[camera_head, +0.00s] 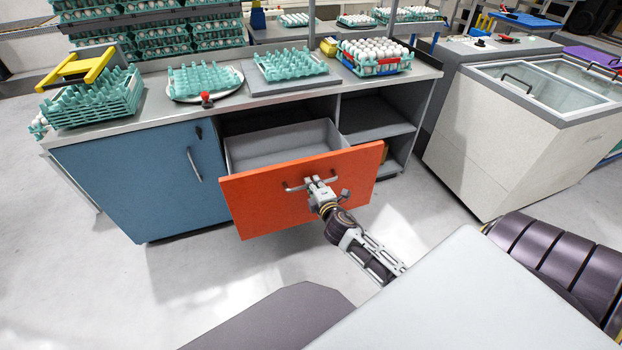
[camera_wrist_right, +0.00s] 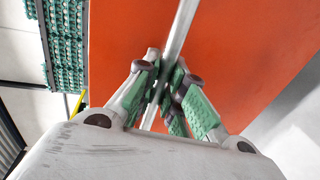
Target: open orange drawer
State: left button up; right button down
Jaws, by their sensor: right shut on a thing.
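The orange drawer (camera_head: 252,200) stands pulled out from the counter, and its grey inside (camera_head: 280,144) shows empty. Its metal bar handle (camera_head: 294,187) runs across the upper front panel. My right gripper (camera_head: 318,184) is shut on this handle, from the front. In the right wrist view the two green-padded fingers (camera_wrist_right: 165,85) close around the handle bar (camera_wrist_right: 183,28), with the orange panel (camera_wrist_right: 225,50) behind them. My left gripper is not in view.
A blue cabinet door (camera_head: 140,180) is left of the drawer, and open shelves (camera_head: 375,127) are right of it. The counter (camera_head: 232,100) carries egg trays. A white chest freezer (camera_head: 500,140) stands at the right. The floor before the drawer is clear apart from my own parts.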

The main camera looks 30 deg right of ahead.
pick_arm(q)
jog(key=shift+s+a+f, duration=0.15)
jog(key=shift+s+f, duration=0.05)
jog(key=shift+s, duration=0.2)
pick_arm(e)
jog(key=shift+s+a, duration=0.1)
jog(key=shift+s, duration=0.5)
jog(key=c, duration=1.5)
grip_release()
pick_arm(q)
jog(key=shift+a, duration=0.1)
pick_arm(e)
jog(key=shift+v, duration=5.95)
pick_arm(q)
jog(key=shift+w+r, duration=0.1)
